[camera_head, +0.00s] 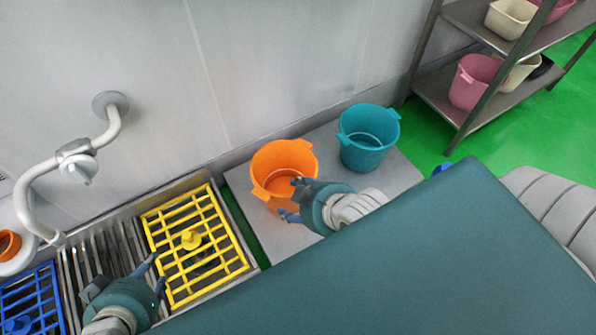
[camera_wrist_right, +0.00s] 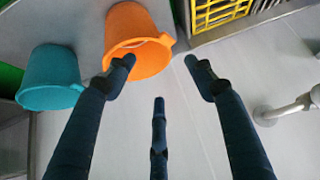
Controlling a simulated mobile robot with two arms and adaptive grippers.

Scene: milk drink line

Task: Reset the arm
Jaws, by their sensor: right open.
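My right gripper (camera_head: 291,199) is in front of the orange bucket (camera_head: 285,163) in the head view, overlapping its lower right side. In the right wrist view my right gripper (camera_wrist_right: 160,72) has its fingers spread, with nothing between them. The orange bucket (camera_wrist_right: 138,45) appears behind the left finger there, and I see no clear contact. My left gripper (camera_head: 157,273) is at the lower left, over the sink edge beside the yellow rack (camera_head: 205,232). Its visible fingertips are apart and I see nothing held.
A teal bucket (camera_head: 366,140) stands right of the orange one on a grey platform (camera_head: 408,178). A bent white pipe (camera_head: 45,170) juts from the wall at left. A blue rack (camera_head: 30,295) lies lower left. A shelf (camera_head: 440,95) with tubs stands upper right.

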